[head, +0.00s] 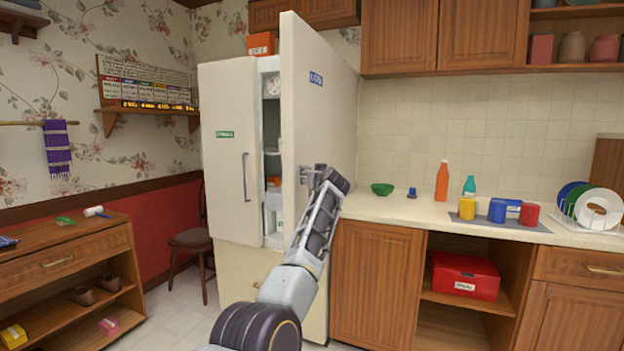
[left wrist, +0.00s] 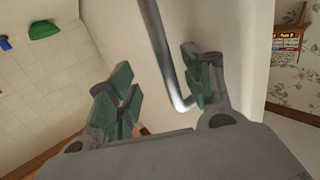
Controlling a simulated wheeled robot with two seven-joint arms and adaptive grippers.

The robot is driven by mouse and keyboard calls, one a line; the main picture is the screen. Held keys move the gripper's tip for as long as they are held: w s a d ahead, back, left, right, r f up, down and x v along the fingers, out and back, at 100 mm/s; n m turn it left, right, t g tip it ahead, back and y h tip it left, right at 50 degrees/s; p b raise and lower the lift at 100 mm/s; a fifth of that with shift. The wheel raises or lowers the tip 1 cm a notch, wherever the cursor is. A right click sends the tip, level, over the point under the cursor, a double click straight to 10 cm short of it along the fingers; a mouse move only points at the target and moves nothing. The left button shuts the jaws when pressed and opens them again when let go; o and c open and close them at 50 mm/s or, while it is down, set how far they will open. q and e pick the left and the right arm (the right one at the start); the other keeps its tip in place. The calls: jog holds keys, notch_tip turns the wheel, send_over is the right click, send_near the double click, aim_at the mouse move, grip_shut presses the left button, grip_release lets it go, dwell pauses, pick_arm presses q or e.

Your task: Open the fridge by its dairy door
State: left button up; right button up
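The fridge (head: 229,95) stands in the corner. Its right door (head: 318,110), with a small blue label (head: 315,79) I cannot read for sure, is swung wide open towards me. Its left door, with a green label (head: 225,134) and a vertical handle (head: 245,178), looks closed. My left gripper (head: 313,178) is at the open door's handle side. In the left wrist view, the gripper (left wrist: 157,72) has its fingers spread. The metal door handle (left wrist: 162,50) runs between them, close to the right finger; contact is unclear. My right gripper is not in view.
The counter (head: 400,207) right of the fridge holds a green bowl (head: 382,189), bottles, mugs and a dish rack. A chair (head: 190,240) and a wooden cabinet (head: 70,262) stand on the left. Shelves with items show inside the fridge opening. An orange box (head: 262,44) sits on top.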

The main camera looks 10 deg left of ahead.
pick_arm(q)
jog(key=s+d, duration=0.3)
jog(key=d, duration=0.4)
jog(key=s+d+p, duration=0.1)
jog(key=s+d, duration=0.2)
jog(key=d, duration=0.5)
jog(key=shift+d+r, duration=0.15)
jog(key=shift+r, duration=0.15)
dwell(2.3)
jog(key=shift+s, duration=0.1)
jog(key=shift+p, duration=0.35)
dwell(0.4)
